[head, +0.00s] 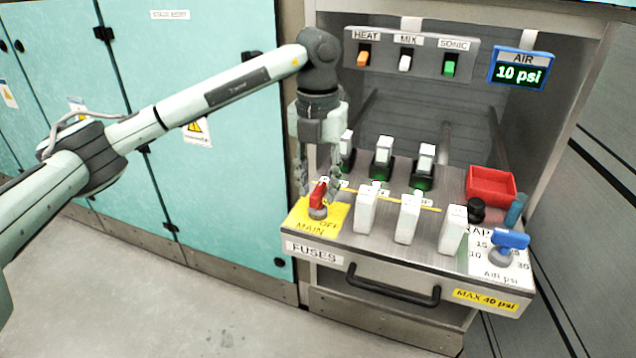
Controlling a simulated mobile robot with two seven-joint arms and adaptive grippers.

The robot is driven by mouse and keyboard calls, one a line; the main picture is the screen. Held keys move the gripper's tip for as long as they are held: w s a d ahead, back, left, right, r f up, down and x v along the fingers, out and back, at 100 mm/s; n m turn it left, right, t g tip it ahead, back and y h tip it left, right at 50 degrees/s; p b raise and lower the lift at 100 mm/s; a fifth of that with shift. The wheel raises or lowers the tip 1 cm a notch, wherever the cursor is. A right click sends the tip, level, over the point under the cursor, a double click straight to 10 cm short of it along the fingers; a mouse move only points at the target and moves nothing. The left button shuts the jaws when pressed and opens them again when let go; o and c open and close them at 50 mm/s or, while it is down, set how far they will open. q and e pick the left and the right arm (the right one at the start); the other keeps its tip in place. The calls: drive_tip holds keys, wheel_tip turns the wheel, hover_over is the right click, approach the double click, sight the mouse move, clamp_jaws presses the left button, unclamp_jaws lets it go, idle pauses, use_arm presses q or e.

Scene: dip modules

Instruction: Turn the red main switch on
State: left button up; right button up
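My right gripper is not in view.
White fuse blocks (407,219) stand right of the switch. Behind are modules with green-lit bases (381,165). The air display (520,71) reads 10 psi.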

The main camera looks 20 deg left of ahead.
sight(318, 188)
use_arm(q)
wheel_tip(318, 188, up, 12)
idle(0.6)
